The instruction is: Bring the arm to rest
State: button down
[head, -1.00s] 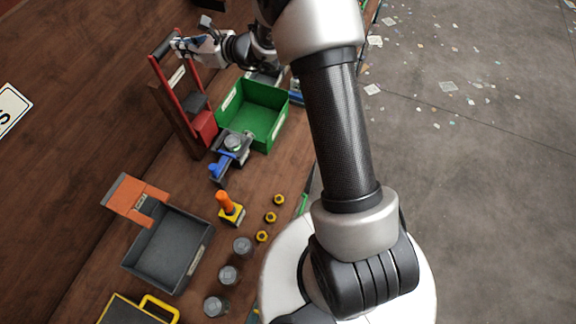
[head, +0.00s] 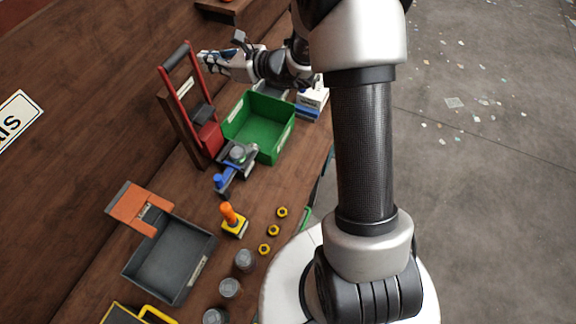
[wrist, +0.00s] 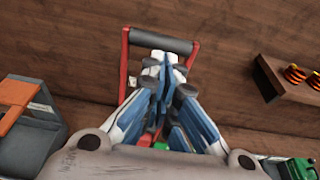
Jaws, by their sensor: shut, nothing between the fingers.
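My gripper (head: 207,60) is at the upper left in the head view, raised over the bench and beside the top of the red-framed stand. It points to the left, towards the brown wall. In the wrist view my gripper (wrist: 163,75) shows blue and white fingers closed together with nothing between them. The red stand's dark handle bar (wrist: 160,41) lies behind the fingers there. I cannot tell how far the fingers are from the stand.
The red stand (head: 172,90) rises close to my gripper. A green bin (head: 268,157), a grey bin (head: 150,285) with an orange flap, a blue-handled clamp device (head: 228,178) and several yellow nuts lie on the bench. A wall shelf (wrist: 290,88) holds striped orange parts.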

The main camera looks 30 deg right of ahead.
jog(key=shift+a, duration=0.1)
jog(key=s+a+f+n+g+b, duration=0.1)
jog(key=s+a+n+g+b, duration=0.3)
jog(key=s, duration=0.3)
jog(key=s+a+n+g+b, duration=0.1)
jog(key=s+a+n+b, duration=0.2)
jog(key=s+n, duration=0.35)
jog(key=s+a+f+n+g+b, duration=0.1)
jog(key=s+a+n+g+b, duration=0.3)
jog(key=s, duration=0.3)
jog(key=s+d+f+n+h+b, duration=0.4)
jog(key=s+d+f+n+b, duration=0.1)
jog(key=s, duration=0.4)
jog(key=s+d+f+n+t+h+b, duration=0.1)
jog(key=s+d+f+n+h+b, duration=0.4)
jog(key=s+d+n, duration=0.3)
jog(key=shift+s+d+f+n+t, duration=0.15)
jog(key=shift+s+f+n+t, duration=0.15)
jog(key=shift+s+f+n, duration=0.15)
